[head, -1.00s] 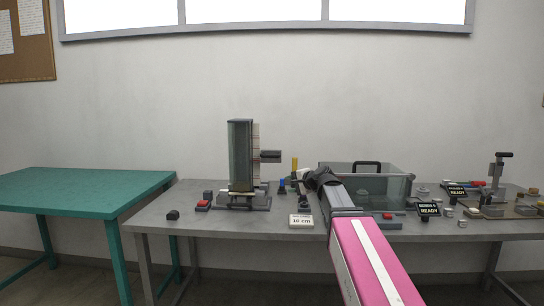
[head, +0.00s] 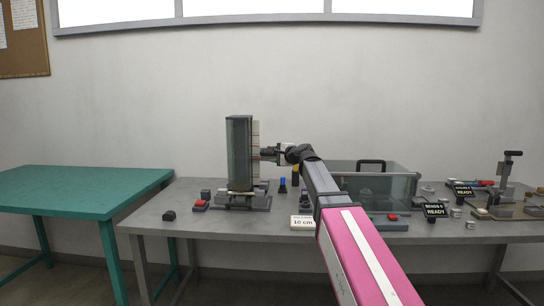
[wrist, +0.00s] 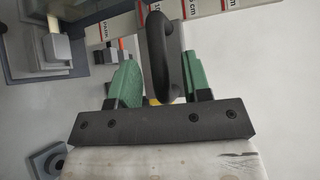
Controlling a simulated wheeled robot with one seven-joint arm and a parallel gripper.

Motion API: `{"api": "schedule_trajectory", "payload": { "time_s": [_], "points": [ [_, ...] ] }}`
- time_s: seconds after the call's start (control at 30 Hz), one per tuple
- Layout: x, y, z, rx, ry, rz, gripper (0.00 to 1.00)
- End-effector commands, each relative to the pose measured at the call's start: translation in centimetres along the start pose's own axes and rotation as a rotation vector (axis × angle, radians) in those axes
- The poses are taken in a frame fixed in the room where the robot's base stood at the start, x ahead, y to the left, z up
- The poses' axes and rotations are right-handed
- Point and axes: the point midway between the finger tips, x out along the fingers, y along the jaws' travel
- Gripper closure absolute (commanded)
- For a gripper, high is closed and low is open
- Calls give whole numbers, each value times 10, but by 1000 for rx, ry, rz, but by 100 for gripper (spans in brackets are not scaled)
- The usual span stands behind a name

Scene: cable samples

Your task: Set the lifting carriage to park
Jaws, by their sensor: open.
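The tall glass-sided column (head: 239,150) stands on the grey table, with a red-and-white scale (head: 256,150) along its right side. The lifting carriage's dark handle (wrist: 168,42) lies between my gripper's green fingers in the wrist view. My gripper (wrist: 160,56) is open, with a finger on either side of the handle; I cannot tell whether either touches it. In the head view, my gripper (head: 276,153) is at the column's right side, and my wrist hides most of the carriage there. The scale (wrist: 196,8) also shows at the top of the wrist view.
A 10 cm sign (head: 302,222) stands at the table's front edge. A clear bin (head: 385,185) is behind my arm, and a red button (head: 201,203) is left of the column. Small blue (head: 283,184) and yellow pieces stand below my wrist. The green table (head: 80,188) is clear.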

Motion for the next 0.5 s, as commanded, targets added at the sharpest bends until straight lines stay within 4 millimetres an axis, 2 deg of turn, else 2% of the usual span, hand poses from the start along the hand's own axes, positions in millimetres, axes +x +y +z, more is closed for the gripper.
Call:
{"api": "schedule_trajectory", "payload": {
  "time_s": [0.03,0.2,0.5],
  "points": [
    [8,-1,-1,0,-1,1,56],
    [18,0,-1,0,1,0,56],
    [19,0,0,0,1,0,56]
  ]
}}
